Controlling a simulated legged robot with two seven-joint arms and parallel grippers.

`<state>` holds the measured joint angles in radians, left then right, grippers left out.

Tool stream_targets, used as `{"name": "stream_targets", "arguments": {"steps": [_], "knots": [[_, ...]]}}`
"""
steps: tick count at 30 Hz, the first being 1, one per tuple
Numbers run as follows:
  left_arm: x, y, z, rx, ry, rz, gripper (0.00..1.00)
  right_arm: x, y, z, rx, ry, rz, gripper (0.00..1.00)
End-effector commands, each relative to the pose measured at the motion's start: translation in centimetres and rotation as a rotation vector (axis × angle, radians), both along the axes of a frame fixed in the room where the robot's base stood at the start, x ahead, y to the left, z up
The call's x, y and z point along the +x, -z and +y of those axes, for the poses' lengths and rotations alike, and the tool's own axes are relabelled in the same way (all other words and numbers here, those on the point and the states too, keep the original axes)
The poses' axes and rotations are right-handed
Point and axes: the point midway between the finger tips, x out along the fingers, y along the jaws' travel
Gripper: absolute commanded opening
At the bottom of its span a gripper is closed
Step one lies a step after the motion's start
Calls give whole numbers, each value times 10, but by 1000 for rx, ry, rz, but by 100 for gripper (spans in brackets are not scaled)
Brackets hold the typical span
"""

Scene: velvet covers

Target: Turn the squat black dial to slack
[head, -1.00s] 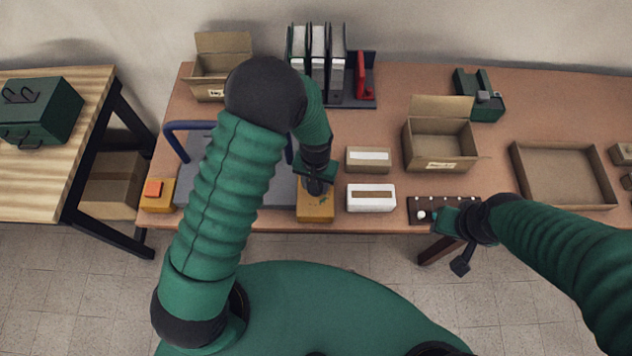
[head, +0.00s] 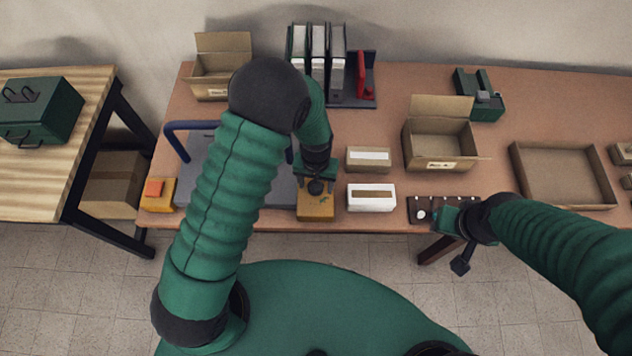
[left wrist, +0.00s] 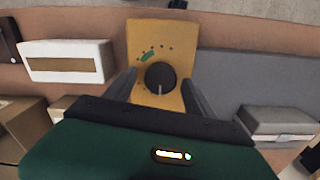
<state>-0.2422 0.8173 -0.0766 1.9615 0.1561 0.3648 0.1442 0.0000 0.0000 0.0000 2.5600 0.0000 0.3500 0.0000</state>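The squat black dial (left wrist: 160,76) sits on a yellow-orange box (left wrist: 153,38) in the left wrist view. Its pale pointer line points toward my gripper. Small dark dots and a green mark (left wrist: 147,57) lie around its far side; no lettering is readable. In the head view the box (head: 315,210) stands at the table's front edge. My left gripper (left wrist: 160,90) is open, with one finger on each side of the dial and a visible gap to it. My right gripper (head: 458,243) hangs by the front edge, far from the dial; its fingers are unclear.
A white box (head: 371,198) and a brown box (head: 368,159) stand just right of the dial's box. A grey plate with a blue handle (head: 188,128) lies left. A dark strip with white knobs (head: 431,208) is near my right gripper.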

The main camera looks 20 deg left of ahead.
Motion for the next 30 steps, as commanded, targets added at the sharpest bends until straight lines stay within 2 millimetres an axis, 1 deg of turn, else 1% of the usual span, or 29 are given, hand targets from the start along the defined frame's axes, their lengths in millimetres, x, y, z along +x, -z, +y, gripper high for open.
{"name": "stream_targets", "arguments": {"steps": [8, 11, 14, 24, 27, 30], "knots": [[-1, 0, 0, 0, 1, 2, 65, 0, 0, 0, 0, 0, 0, 36], [0, -7, 0, 0, 2, -1, 65, 0, 1, 0, 0, 0, 0, 36], [1, -24, -1, -1, 2, -3, 65, 0, 3, 0, 0, 0, 0, 36], [2, -123, -1, -1, 2, -5, 65, 0, 9, 0, 0, 0, 0, 36], [1, -145, -1, -1, 2, -2, 65, 0, 10, 0, 0, 0, 0, 36], [2, -159, -1, 0, 2, 0, 65, 0, 11, 0, 0, 0, 0, 36]]}}
